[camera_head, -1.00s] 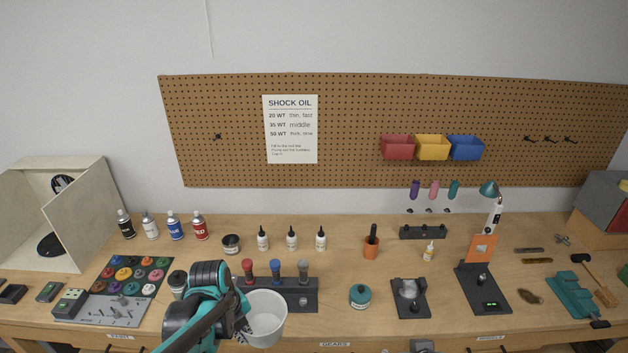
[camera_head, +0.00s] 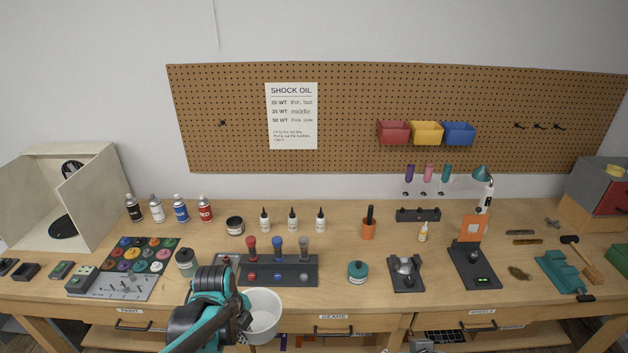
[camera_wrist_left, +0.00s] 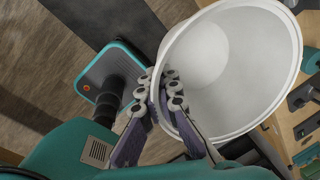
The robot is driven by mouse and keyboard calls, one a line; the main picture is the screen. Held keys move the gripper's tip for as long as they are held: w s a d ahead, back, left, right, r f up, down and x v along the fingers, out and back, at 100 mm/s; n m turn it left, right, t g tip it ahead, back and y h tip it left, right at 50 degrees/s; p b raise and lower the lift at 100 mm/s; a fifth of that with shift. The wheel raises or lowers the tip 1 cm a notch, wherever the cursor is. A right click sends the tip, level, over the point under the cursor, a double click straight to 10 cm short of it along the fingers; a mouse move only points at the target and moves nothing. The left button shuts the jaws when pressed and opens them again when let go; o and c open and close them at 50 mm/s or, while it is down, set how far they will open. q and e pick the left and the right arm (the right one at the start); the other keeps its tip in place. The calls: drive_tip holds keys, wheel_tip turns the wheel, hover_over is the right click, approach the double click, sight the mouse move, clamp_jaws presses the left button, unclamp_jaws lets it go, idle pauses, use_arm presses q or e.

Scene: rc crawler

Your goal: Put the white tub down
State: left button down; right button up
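The white tub (camera_head: 265,322) is in the head view at the lower middle, over the bench's front edge. It is round, with its open mouth facing up. My left gripper (camera_head: 244,314) is at the tub's left side, shut on its wall. In the left wrist view, the white tub (camera_wrist_left: 228,68) fills the upper right, and my left gripper's fingers (camera_wrist_left: 168,100) pinch its rim and wall. The tub's inside looks empty. Its underside is hidden. My right gripper does not show.
Behind the tub stands a dark rack (camera_head: 296,262) with red, blue and grey-topped shock parts. A teal jar (camera_head: 357,271) is to its right, and a dark-lidded jar (camera_head: 186,262) to its left. Bare bench top (camera_head: 335,296) lies right of the tub. Drawers (camera_head: 333,326) are below.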

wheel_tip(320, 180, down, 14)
drive_tip(key=b, duration=1.3)
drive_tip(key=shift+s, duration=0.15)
drive_tip(key=shift+b, duration=0.3)
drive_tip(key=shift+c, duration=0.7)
use_arm(q)
wheel_tip(320, 180, down, 19)
drive_tip(key=w+n+g+y, duration=0.1)
drive_tip(key=n+y, duration=0.1)
drive_tip(key=n, duration=2.1)
drive_tip(key=shift+a+n+g+y, duration=0.2)
drive_tip(key=shift+n+g+y, duration=0.1)
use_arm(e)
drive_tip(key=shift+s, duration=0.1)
